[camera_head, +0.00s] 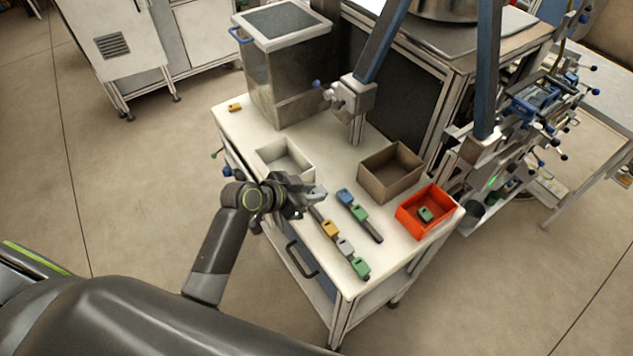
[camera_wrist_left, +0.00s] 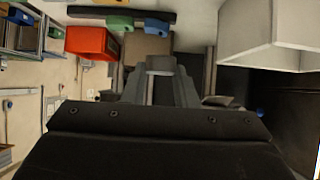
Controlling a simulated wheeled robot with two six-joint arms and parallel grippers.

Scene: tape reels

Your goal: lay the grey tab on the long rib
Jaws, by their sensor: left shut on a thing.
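My left gripper (camera_head: 312,194) is shut on a grey tab (camera_head: 319,193), held above the table between the white tray and the ribs. The grey tab also shows between the fingers in the left wrist view (camera_wrist_left: 160,64). The long dark rib (camera_head: 317,214) lies toward the table's front edge, its far end near my gripper. It carries a yellow tab (camera_head: 330,228), another grey tab (camera_head: 345,246) and a green tab (camera_head: 361,268). A shorter dark rib (camera_head: 373,232) beside it carries a blue tab (camera_head: 345,196) and a green tab (camera_head: 359,212). My right gripper is out of view.
A white tray (camera_head: 262,164) stands left of the gripper, a brown box (camera_head: 366,181) behind the ribs. A red box (camera_head: 406,226) with a green tab (camera_head: 425,214) inside stands at right. A yellow tab (camera_head: 235,107) lies far left. A large bin (camera_head: 262,75) stands behind.

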